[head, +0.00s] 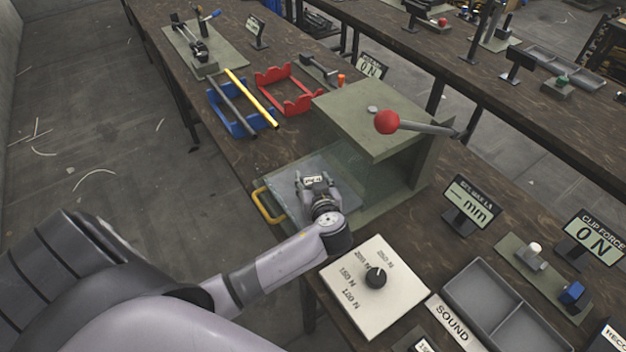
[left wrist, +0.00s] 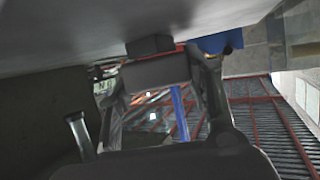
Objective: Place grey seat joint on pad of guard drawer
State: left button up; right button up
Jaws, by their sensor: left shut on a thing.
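My left gripper (head: 315,184) is low over the pulled-out drawer (head: 285,184) of the green press, which has a yellow handle (head: 268,206) at its front. In the left wrist view the fingers are shut on a dark grey block (left wrist: 155,73), apparently the grey seat joint. A smaller dark block (left wrist: 150,45) shows just beyond it against a broad grey surface; I cannot tell whether they touch. In the head view a small white label shows between the fingers; the gripper hides the pad and most of the held part. My right gripper is not in view.
The green press housing (head: 365,115) rises behind the drawer, with a red-ball lever (head: 387,122) above it. A dial panel (head: 374,285) lies in front at the right. Blue (head: 232,117) and red (head: 290,90) racks stand farther back. A grey divided tray (head: 495,305) is at lower right.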

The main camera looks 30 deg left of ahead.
pick_arm(q)
jog(key=shift+f, duration=0.2)
jog(key=o, duration=1.1)
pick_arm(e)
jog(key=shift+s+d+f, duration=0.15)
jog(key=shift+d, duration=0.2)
pick_arm(q)
jog(key=shift+r, duration=0.2)
jog(key=shift+s+d, duration=0.1)
jog(key=shift+d, duration=0.05)
jog(key=b+v, duration=0.1)
jog(key=v, duration=0.5)
jog(key=shift+s+d+b, duration=0.2)
jog(key=shift+b, duration=0.2)
jog(key=shift+s+d+r, duration=0.15)
jog(key=shift+s+r, duration=0.05)
jog(key=shift+r, duration=0.1)
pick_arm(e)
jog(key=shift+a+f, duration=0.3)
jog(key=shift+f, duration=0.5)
